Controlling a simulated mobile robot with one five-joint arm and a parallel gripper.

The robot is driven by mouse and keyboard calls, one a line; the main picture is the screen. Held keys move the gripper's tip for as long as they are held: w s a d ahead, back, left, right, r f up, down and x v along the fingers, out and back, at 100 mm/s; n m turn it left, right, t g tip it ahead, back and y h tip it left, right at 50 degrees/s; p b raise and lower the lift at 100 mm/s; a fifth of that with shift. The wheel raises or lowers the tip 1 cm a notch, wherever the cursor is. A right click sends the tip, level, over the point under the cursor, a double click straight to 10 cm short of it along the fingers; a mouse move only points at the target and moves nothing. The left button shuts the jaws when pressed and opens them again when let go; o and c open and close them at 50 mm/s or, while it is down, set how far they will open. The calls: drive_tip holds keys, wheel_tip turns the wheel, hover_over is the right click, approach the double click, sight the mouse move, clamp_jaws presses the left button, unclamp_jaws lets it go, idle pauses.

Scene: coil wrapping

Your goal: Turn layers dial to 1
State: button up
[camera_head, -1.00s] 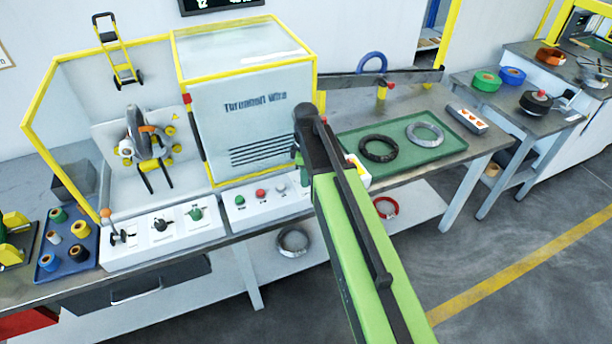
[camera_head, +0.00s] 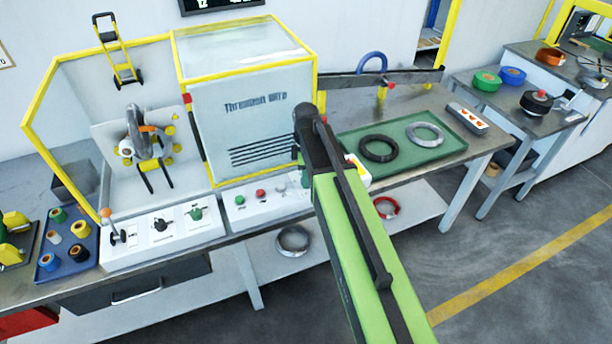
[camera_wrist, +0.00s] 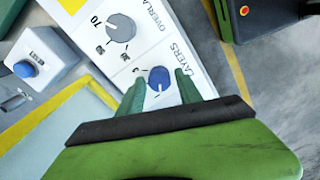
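The layers dial (camera_wrist: 159,76) is a small blue round knob with a pale mark, on a white panel (camera_wrist: 190,45) printed LAYERS in the wrist view. The numbers around it are too small to read. My gripper (camera_wrist: 161,80) has its two green fingers on either side of the dial, with a gap showing between them and the knob. It is open. A grey dial (camera_wrist: 121,27) with a label starting OVERLA sits beside it. In the head view my arm hides the dial and most of my gripper; a yellow-and-white panel corner (camera_head: 357,172) shows beside my arm.
A white box with a blue RESET button (camera_wrist: 24,68) stands near my gripper in the wrist view. In the head view, a green tray (camera_head: 402,152) with two coils lies right of my arm. The large guarded machine (camera_head: 245,110) stands left of it.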

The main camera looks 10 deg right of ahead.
drive_tip(key=shift+o, duration=0.6)
wheel_tip(320, 180, up, 18)
drive_tip(key=p, duration=1.7)
drive_tip(key=shift+f, duration=0.2)
drive_tip(key=shift+f, duration=0.1)
